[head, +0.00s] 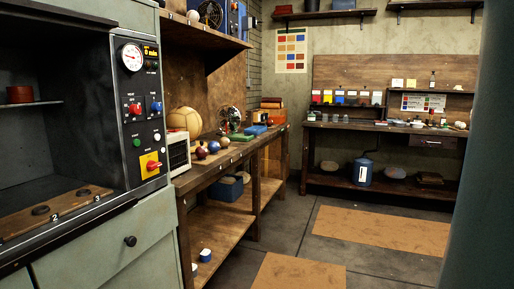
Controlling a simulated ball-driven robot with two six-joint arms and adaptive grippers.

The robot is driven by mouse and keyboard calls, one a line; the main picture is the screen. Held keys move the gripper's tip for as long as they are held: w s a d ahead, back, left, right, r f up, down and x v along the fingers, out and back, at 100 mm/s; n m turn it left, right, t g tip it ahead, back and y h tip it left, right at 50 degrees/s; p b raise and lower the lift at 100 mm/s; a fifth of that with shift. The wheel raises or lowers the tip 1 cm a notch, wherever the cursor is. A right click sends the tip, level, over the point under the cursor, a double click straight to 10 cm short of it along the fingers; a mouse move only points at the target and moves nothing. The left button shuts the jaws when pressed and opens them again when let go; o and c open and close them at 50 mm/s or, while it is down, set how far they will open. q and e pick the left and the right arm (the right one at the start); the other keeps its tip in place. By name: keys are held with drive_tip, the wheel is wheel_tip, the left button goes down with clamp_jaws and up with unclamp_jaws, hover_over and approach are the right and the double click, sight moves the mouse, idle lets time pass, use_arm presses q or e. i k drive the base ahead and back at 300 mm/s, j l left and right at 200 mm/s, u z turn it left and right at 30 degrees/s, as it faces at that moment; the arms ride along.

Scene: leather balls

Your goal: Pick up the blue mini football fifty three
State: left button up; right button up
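A small blue ball (214,146) sits on the wooden workbench (233,153) along the left wall. It may be the blue mini football; any number on it is too small to read. A dark red ball (200,153) is just left of it, and a small brownish ball (224,142) is just right of it. A larger tan ball (185,121) stands behind them. Neither of my grippers is in view.
A grey machine (152,215) with a gauge fills the left foreground. A white slatted box (178,153) stands at the bench's near end. A back bench (410,129) holds small items. Floor with tan mats (385,230) is open. A blue-grey vertical surface blocks the right edge.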

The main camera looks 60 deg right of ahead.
sight(214, 146)
drive_tip(key=z, duration=1.6)
drive_tip(key=i+l+u, duration=0.1)
drive_tip(key=i+u, duration=0.35)
drive_tip(key=i+l+u, duration=0.15)
drive_tip(key=u, duration=0.35)
drive_tip(key=i+l, duration=0.05)
drive_tip(key=i, duration=0.05)
